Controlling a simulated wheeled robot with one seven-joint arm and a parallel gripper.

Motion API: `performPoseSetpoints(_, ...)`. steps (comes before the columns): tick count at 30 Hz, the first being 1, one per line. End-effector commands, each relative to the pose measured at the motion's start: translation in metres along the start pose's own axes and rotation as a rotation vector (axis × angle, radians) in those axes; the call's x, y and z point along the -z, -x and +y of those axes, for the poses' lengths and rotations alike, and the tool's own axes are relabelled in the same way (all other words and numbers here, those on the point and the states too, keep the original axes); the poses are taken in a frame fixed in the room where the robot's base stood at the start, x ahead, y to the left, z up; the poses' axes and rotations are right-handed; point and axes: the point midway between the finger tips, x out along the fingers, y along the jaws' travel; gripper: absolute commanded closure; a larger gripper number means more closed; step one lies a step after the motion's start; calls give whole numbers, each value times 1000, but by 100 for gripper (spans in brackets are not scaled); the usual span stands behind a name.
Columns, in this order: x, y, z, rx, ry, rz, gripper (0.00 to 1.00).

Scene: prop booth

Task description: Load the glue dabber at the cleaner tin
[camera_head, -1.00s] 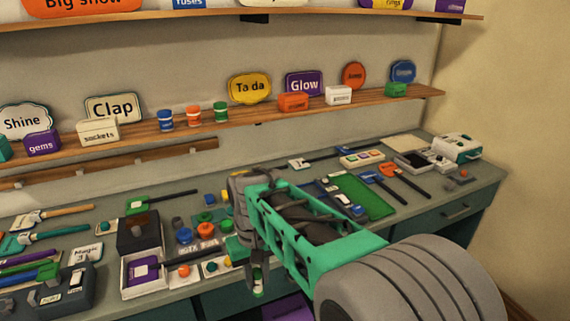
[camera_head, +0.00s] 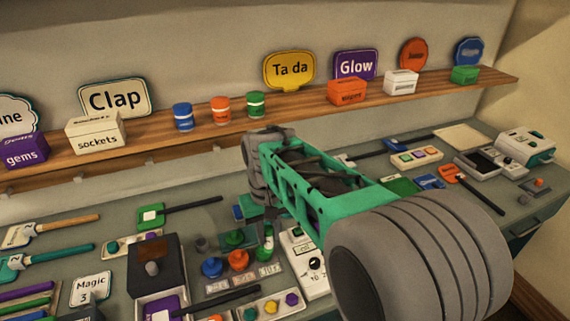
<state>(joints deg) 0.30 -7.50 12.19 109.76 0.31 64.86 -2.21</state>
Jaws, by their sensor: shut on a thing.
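My gripper (camera_head: 266,232) points down over the workbench and is shut on a small slim thing with green and white on it, likely the glue dabber (camera_head: 266,246). Its lower end is hard to make out. Just left of it stand small round tins: a blue one (camera_head: 212,268), an orange one (camera_head: 238,260) and a green one (camera_head: 235,238). Small labels lie in front of them, too small to read, so I cannot tell which is the cleaner tin. My arm hides part of the bench to the right.
A white device with a dark knob (camera_head: 312,264) stands close right of the gripper. A dark box with a round knob (camera_head: 152,262) is to the left. A strip with coloured knobs (camera_head: 271,306) lies in front. A shelf (camera_head: 330,112) with cans and boxes runs behind.

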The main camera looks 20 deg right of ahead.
Motion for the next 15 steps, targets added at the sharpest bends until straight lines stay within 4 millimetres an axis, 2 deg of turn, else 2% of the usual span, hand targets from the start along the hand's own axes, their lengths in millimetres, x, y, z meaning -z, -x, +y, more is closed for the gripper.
performPoseSetpoints(5, 47, 11, 29, -12, 186, 81, 100)
performPoseSetpoints(9, 98, 16, 76, -4, 422, 194, 100)
performPoseSetpoints(12, 127, 16, 109, 17, 580, 269, 100)
performPoseSetpoints(15, 143, 15, 131, 37, 687, 321, 100)
